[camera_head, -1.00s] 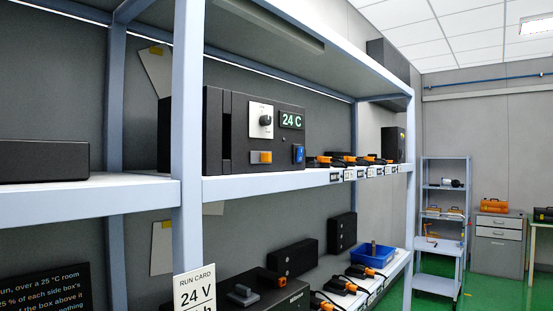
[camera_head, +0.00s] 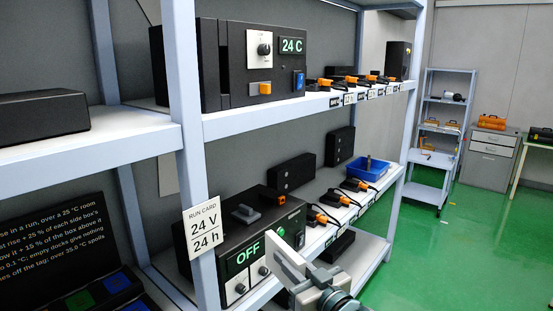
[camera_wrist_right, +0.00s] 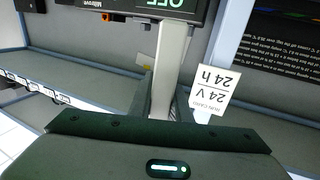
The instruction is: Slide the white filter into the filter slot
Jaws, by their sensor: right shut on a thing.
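My right gripper (camera_head: 312,283) is in the lower middle of the head view, in front of the lower shelf. It is shut on a flat whitish plate, which I take for the white filter (camera_head: 283,252). The plate is tilted, its upper end near the OFF box. It also shows almost edge-on in the right wrist view (camera_wrist_right: 168,60). On the upper shelf stands a black box (camera_head: 212,60) with a 24 C display. A dark upright slit (camera_head: 224,62) runs down its front left, which looks like the filter slot. My left gripper is not in view.
A black box reading OFF (camera_head: 259,238) stands on the lower shelf behind my gripper. A run card (camera_head: 202,228) hangs by the shelf post (camera_head: 184,110). A blue bin (camera_head: 368,168) and several orange-ended plugs lie farther right. Green floor (camera_head: 440,250) is clear.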

